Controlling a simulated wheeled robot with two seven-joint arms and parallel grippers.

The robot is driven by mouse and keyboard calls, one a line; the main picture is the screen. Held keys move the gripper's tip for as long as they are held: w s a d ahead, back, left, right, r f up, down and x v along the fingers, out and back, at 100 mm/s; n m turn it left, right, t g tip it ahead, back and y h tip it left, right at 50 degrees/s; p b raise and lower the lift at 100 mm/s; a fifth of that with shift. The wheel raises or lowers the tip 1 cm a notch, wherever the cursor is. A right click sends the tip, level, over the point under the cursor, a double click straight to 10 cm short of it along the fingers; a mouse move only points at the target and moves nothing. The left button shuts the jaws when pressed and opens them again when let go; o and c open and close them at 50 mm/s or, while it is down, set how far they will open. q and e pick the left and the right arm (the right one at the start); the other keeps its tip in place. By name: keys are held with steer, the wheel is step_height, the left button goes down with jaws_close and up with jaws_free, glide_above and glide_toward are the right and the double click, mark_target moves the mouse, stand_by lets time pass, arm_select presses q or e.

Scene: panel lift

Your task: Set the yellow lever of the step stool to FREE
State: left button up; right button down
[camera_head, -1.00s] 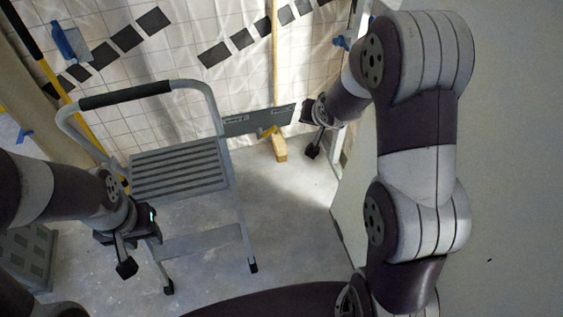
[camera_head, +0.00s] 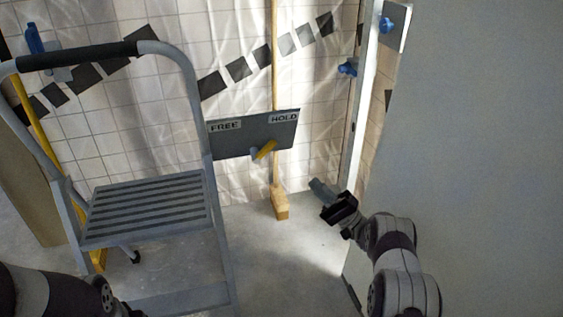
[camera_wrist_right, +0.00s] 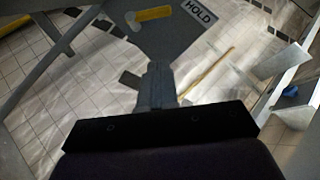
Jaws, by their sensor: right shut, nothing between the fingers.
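The step stool (camera_head: 150,205) stands at left in the head view, with a grey plate (camera_head: 232,143) on its right side. The plate reads FREE at left and HOLD at right. The yellow lever (camera_head: 265,150) slants from its pivot up and right, toward HOLD. In the right wrist view the lever (camera_wrist_right: 155,13) and the HOLD label (camera_wrist_right: 200,12) show at the top. My right gripper (camera_head: 318,187) is shut and empty, below and right of the lever, apart from it. Its fingers (camera_wrist_right: 157,85) point toward the plate. My left gripper is out of frame; only its arm shows.
A grey wall panel (camera_head: 480,150) fills the right side, close to my right arm. A wooden pole with a block foot (camera_head: 280,203) stands behind the plate. Plastic sheeting hangs at the back. Bare floor lies between the stool and my right arm.

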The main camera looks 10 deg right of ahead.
steer(key=b, duration=0.5)
glide_toward(263, 149)
steer(key=shift+w+a+r, duration=0.75)
steer(key=shift+w+r, duration=1)
steer(key=shift+r, duration=0.05)
steer(key=shift+a+r+n+p, duration=0.1)
steer(key=shift+r+n+p, duration=0.2)
steer(key=shift+p, duration=0.25)
steer(key=shift+s+g+h, duration=0.1)
steer(key=shift+g+h, duration=0.2)
